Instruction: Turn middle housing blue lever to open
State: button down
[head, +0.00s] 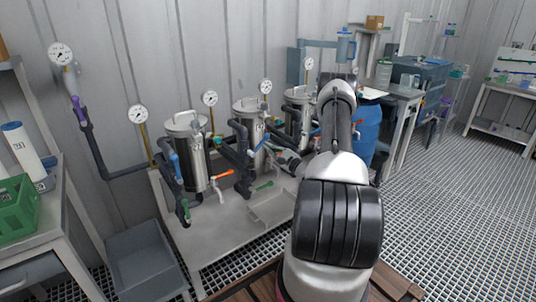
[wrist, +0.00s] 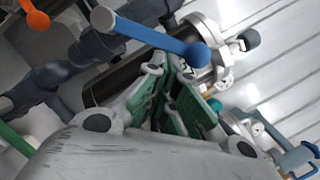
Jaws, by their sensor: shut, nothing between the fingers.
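The middle housing (head: 250,118) is a steel vessel with a lid, standing between two similar vessels on a pale bench. In the wrist view a blue lever (wrist: 150,35) with round ends slants across the top, by a dark pipe. Its right end is just beyond my fingertips. My gripper (wrist: 178,68) has green-padded fingers that are closed together and empty. The fingertips overlap the lever's lower edge in the picture; I cannot tell whether they touch it. In the head view my gripper (head: 288,160) is beside the middle housing's pipes, partly hidden by my arm.
The left housing (head: 190,152) and right housing (head: 297,107) flank the middle one. An orange lever (head: 222,174) and a green lever (head: 264,186) sit low at the front. Dark pipes (head: 236,150) crowd the vessels. A blue barrel (head: 368,130) stands to the right.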

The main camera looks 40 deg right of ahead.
jog(key=r+n, duration=0.1)
jog(key=n, duration=0.1)
jog(key=a+r+n+g, duration=0.1)
jog(key=n, duration=0.1)
jog(key=r+n, duration=0.1)
jog(key=n, duration=0.1)
jog(key=shift+a+r+y, duration=0.3)
jog(key=shift+a, duration=0.05)
jog(key=n, duration=0.1)
jog(key=a+r+n+g, duration=0.1)
jog(key=n, duration=0.1)
jog(key=shift+s+a+r, duration=0.1)
jog(key=shift+a, duration=0.05)
jog(key=shift+a+r, duration=0.1)
jog(key=shift+a, duration=0.1)
jog(key=shift+a+r, duration=0.15)
jog(key=shift+a, duration=0.05)
jog(key=shift+d, duration=0.1)
send_near(263, 139)
jog(key=s+d, duration=0.1)
jog(key=d+r, duration=0.1)
jog(key=shift+s+d+r, duration=0.1)
jog(key=shift+s+d, duration=0.25)
jog(key=shift+s, duration=0.05)
